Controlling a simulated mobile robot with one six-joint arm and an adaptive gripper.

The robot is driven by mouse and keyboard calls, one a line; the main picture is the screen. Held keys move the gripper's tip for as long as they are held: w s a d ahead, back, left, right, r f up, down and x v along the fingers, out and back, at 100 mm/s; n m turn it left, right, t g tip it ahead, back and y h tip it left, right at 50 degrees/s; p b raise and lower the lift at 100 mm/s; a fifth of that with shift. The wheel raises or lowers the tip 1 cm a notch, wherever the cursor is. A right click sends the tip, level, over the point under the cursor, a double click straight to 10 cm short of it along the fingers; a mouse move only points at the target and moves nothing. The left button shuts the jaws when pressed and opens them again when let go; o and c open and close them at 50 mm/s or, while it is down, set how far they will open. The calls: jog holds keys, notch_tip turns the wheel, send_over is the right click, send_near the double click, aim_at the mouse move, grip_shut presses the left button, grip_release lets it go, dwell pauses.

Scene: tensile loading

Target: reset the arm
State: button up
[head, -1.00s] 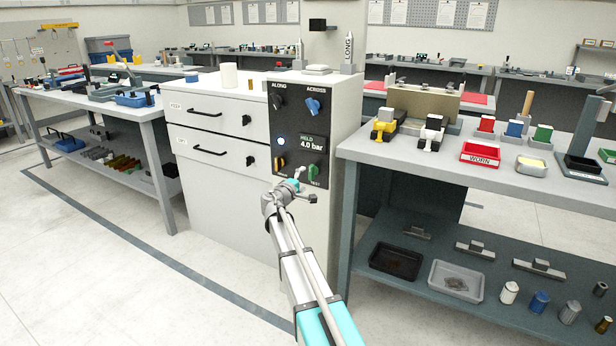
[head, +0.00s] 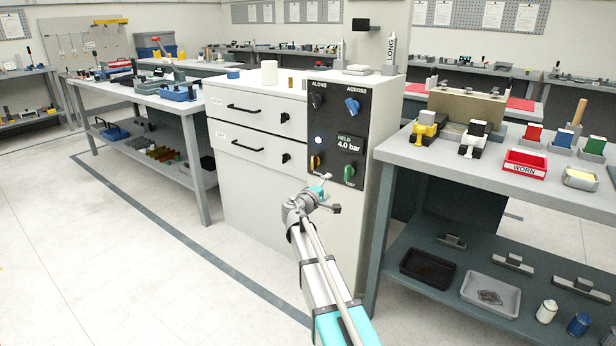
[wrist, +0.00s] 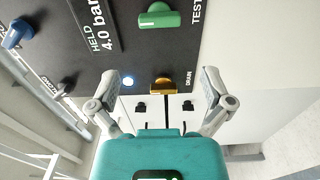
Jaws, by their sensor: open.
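My arm reaches up from the bottom of the head view. My gripper (head: 327,193) is in front of the lower part of the black control panel (head: 333,100). In the wrist view my gripper (wrist: 158,90) is open, its two fingers spread wide with nothing between them. Beyond the fingers are the yellow DRAIN knob (wrist: 163,86) and a lit round light (wrist: 128,80). The green TEST knob (wrist: 158,19) is above. Whether the fingers touch the panel cannot be told, but a gap seems to show.
A white drawer cabinet (head: 256,185) stands left of the panel. The right bench (head: 470,165) holds a red WORN tray (head: 525,163) and clamps, with trays on its lower shelf. A left bench (head: 165,100) carries tools. The floor at left (head: 100,260) is clear.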

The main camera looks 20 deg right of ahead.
jog(key=s+a+f+m+g+y, duration=0.2)
jog(key=s+f+m+g+y, duration=0.15)
jog(key=s+f, duration=0.5)
jog(key=s+a+f+m+g+y, duration=0.25)
jog(key=s+f+g, duration=0.2)
jog(key=s, duration=0.65)
jog(key=s+a+f+m+g+y, duration=0.1)
jog(key=s+a+f+g+y, duration=0.2)
jog(key=s+a, duration=0.4)
jog(key=s+a+f+m+y, duration=0.1)
jog(key=s+a+f+y, duration=0.3)
jog(key=s, duration=0.4)
notch_tip(320, 180, up, 33)
jog(key=y+p, duration=0.1)
jog(key=p, duration=3)
jog(key=shift+p, duration=0.3)
jog(key=shift+w, duration=0.1)
